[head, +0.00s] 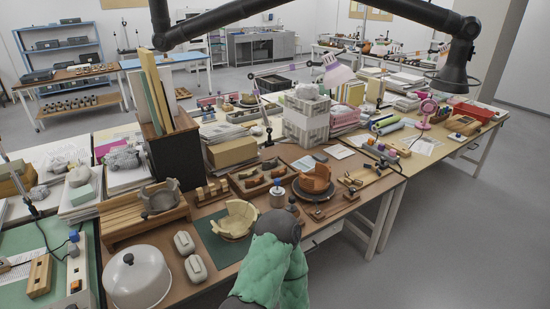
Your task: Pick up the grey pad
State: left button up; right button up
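Two rounded pale grey blocks (184,242) (196,268) lie at the front left, beside the green mat; I cannot tell for certain which of these things is the grey pad. One of my arms, with a green padded sleeve and a dark joint, rises at the bottom centre. Neither gripper can be made out, and nothing shows as held.
A tan broken bowl (236,219) stands on the green mat, just behind my arm. An orange broken pot (316,179) stands on a dark round stand. A white dome (136,277) sits front left. A black overhead arm (290,8) spans the top. Open floor lies at right.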

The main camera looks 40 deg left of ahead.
aim_at(319, 157)
jog(key=u, duration=0.95)
jog(key=z, duration=2.55)
jog(key=u, duration=2.55)
jog(key=i+l, duration=0.55)
jog(key=i+l+z, duration=0.1)
jog(key=i+l, duration=0.4)
jog(key=i, duration=0.2)
jog(key=i+l, duration=0.5)
jog(key=i, duration=0.15)
